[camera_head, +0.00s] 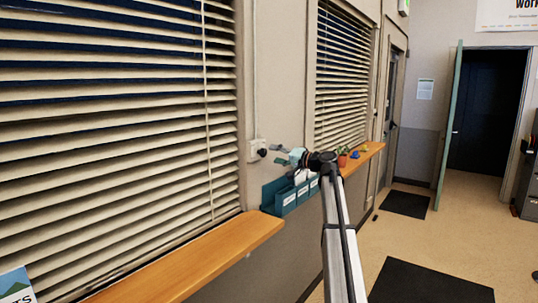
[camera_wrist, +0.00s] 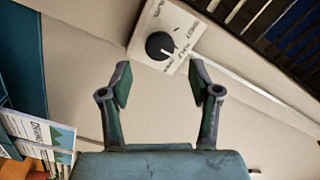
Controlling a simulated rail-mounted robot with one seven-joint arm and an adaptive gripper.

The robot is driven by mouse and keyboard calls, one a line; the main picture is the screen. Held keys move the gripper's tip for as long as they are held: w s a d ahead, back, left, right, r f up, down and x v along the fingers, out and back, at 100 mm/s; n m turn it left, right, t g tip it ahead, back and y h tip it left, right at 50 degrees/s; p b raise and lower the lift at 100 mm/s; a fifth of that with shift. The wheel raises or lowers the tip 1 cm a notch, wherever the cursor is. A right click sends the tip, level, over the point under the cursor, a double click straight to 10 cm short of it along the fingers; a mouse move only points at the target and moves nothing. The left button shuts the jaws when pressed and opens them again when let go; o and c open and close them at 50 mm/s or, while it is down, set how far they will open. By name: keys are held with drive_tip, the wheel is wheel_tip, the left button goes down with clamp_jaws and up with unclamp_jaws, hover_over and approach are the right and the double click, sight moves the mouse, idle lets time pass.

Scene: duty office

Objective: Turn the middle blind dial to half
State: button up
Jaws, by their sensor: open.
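A black round blind dial (camera_head: 262,152) sits on a small white plate on the wall between two blinds. In the wrist view the dial (camera_wrist: 160,45) shows at the top, on its labelled white plate (camera_wrist: 183,27). The lettering is tilted and too small to read surely, and I cannot tell which mark the dial points at. My gripper (camera_head: 284,156) is just right of the dial in the head view. In the wrist view my gripper (camera_wrist: 160,82) is open and empty, its fingertips spread below the dial and apart from it.
Slatted blinds (camera_head: 110,130) and (camera_head: 340,85) cover the windows, with wooden sills (camera_head: 200,262) below. A teal wall rack (camera_head: 287,197) with papers hangs below my gripper. A plant pot (camera_head: 342,160) stands on the far sill. The floor to the right is mostly free.

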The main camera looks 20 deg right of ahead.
drive_tip(key=v, duration=0.6)
drive_tip(key=shift+s, duration=0.3)
drive_tip(key=shift+d, duration=0.2)
